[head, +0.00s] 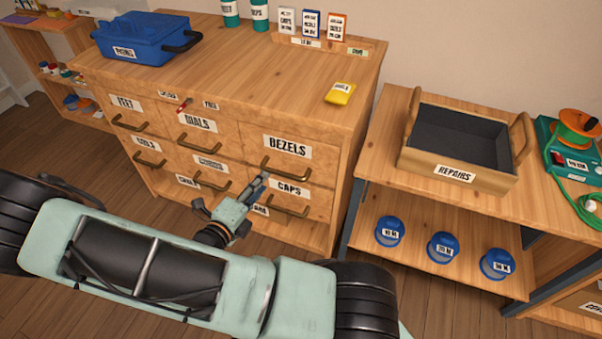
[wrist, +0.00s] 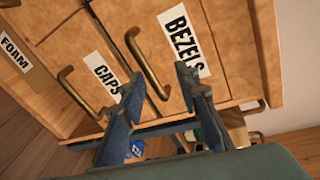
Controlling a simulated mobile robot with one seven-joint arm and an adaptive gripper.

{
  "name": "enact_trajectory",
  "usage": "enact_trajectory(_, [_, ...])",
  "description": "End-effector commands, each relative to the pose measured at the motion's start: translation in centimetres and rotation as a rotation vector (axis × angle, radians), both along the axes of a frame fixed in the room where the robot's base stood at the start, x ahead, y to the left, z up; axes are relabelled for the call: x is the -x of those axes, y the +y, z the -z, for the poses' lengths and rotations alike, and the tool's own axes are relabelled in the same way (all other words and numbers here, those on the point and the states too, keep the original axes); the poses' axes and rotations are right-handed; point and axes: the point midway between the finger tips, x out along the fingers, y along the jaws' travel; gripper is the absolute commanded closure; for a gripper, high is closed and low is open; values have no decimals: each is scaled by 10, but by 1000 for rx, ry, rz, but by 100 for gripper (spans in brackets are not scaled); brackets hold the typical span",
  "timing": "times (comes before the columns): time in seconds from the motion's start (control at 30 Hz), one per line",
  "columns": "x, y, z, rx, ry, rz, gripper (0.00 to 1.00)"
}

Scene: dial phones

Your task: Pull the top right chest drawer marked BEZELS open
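The BEZELS drawer (head: 250,152) is the top right drawer of the wooden chest and looks shut, flush with the front. Its white label (head: 288,147) sits above a brass bar handle (head: 286,173). My gripper (head: 263,181) is in front of this drawer, by the left end of the handle. In the wrist view, my gripper (wrist: 159,84) is open, its two dark fingers apart. The BEZELS handle (wrist: 145,64) shows slanting between the fingertips there, with no clear contact. The BEZELS label (wrist: 184,42) is partly behind the right finger.
The CAPS drawer (head: 290,189) is just below, with its own handle (head: 288,208). A blue toolbox (head: 140,35) and a yellow packet (head: 340,94) lie on the chest top. A bench with a REPAIRS tray (head: 455,174) stands to the right.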

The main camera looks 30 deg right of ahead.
Motion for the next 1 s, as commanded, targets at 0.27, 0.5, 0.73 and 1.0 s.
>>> enact_trajectory(0.27, [10,4,32,119,163,-104,71])
enact_trajectory(0.5, [-11,-24,42,120,165,-102,71])
enact_trajectory(0.73, [-37,-57,50,118,162,-102,71])
enact_trajectory(1.0, [-52,-76,54,117,162,-103,71])
